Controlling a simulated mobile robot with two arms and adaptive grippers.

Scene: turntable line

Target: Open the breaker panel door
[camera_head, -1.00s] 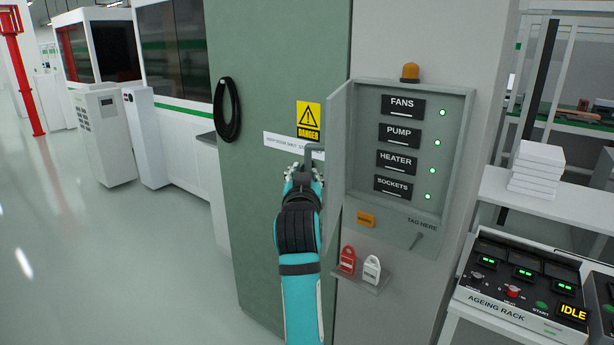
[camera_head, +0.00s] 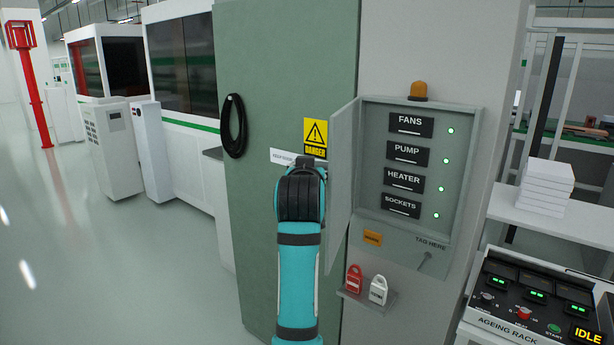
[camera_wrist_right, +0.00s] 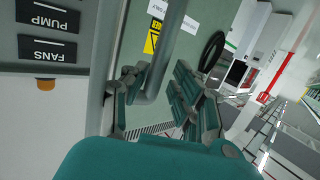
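The breaker panel (camera_head: 455,215) is mounted on the grey column. Its door (camera_head: 343,185) stands swung out to the left, and the labelled breakers inside are exposed. My right arm comes up from the bottom in the head view, left of the door, and its wrist hides the gripper there. In the right wrist view my right gripper (camera_wrist_right: 160,88) has its fingers spread around the grey bar handle (camera_wrist_right: 153,75) of the door. A gap shows on the right finger's side; contact on the left side is unclear. My left gripper is not in view.
An amber beacon (camera_head: 418,90) is on top. The green cabinet (camera_head: 265,220) is behind my arm. The ageing rack console (camera_head: 530,300) stands at the right.

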